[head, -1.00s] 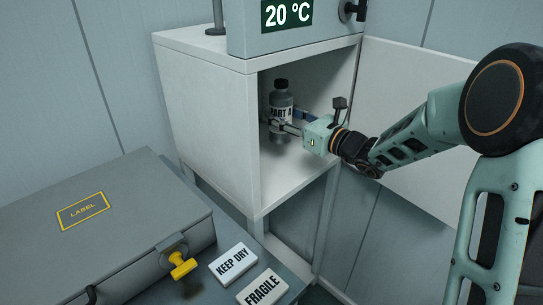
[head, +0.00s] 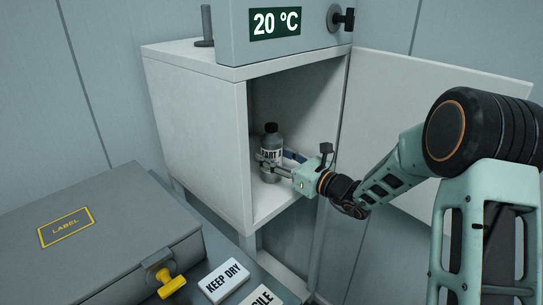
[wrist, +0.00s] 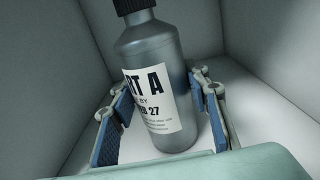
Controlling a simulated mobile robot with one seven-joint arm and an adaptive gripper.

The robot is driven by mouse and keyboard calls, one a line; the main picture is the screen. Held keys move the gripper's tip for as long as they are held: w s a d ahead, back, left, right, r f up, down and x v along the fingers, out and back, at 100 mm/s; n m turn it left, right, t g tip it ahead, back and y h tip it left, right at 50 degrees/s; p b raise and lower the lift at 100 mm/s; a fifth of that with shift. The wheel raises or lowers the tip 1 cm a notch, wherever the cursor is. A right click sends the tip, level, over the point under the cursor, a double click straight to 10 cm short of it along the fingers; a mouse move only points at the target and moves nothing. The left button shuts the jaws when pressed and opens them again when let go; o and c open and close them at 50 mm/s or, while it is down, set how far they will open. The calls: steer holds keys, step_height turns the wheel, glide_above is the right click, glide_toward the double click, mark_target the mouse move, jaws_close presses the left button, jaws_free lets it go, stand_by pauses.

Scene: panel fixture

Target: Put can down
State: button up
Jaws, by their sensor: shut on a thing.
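The can is a grey bottle (head: 273,145) with a dark cap and a white "PART A" label. It is inside the open white cabinet (head: 195,135), close to the cabinet floor. My gripper (head: 276,164) reaches in from the right and is shut on the bottle's lower body. In the wrist view the bottle (wrist: 155,80) stands between the two blue-padded fingers (wrist: 160,122), tilted slightly in the picture.
The cabinet door (head: 440,110) is open on the right, behind my arm. A "20 °C" display unit (head: 285,28) sits on top. A grey case (head: 110,220) with a yellow latch, and "KEEP DRY" (head: 223,280) and "FRAGILE" (head: 262,297) blocks are at the front left.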

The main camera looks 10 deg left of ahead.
steer(key=o, duration=1.6)
steer(key=shift+r, duration=0.1)
steer(key=p+v, duration=0.2)
steer(key=v, duration=1)
